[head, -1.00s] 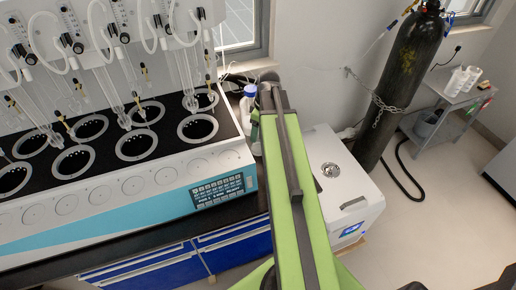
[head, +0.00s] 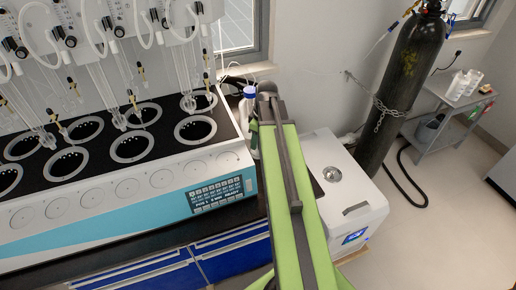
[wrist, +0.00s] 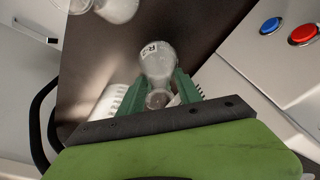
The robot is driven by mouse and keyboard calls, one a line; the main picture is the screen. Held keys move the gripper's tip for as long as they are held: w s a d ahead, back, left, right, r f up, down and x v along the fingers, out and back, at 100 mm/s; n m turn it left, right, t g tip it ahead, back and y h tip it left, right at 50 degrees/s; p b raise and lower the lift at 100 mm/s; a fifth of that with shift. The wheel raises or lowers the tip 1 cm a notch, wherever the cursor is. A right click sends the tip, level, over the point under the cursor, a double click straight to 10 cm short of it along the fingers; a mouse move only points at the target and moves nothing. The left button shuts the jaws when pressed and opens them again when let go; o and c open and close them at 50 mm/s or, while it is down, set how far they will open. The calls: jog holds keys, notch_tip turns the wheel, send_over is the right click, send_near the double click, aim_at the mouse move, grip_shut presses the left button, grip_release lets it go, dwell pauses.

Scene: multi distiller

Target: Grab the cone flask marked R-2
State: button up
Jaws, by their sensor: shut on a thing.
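A clear glass cone flask (wrist: 157,62) with a white label, which seems to read R-2, is in the middle of the wrist view. My gripper (wrist: 159,84) has its green fingers on either side of the flask and is shut on it. A dark surface lies behind the flask. In the head view my green arm reaches away past the right end of the distiller, and its far end, with the gripper and flask, is hidden.
The white and blue distiller (head: 110,190) stands left of my arm. A white box (head: 345,190) and a chained black gas cylinder (head: 400,85) are to the right. Another glass vessel (wrist: 118,8) is near the wrist view's top edge. Red (wrist: 303,34) and blue (wrist: 270,25) buttons are at right.

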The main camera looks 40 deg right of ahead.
jog(key=shift+r, duration=0.1)
grip_shut()
notch_tip(320, 180, up, 10)
jog(key=p, duration=1)
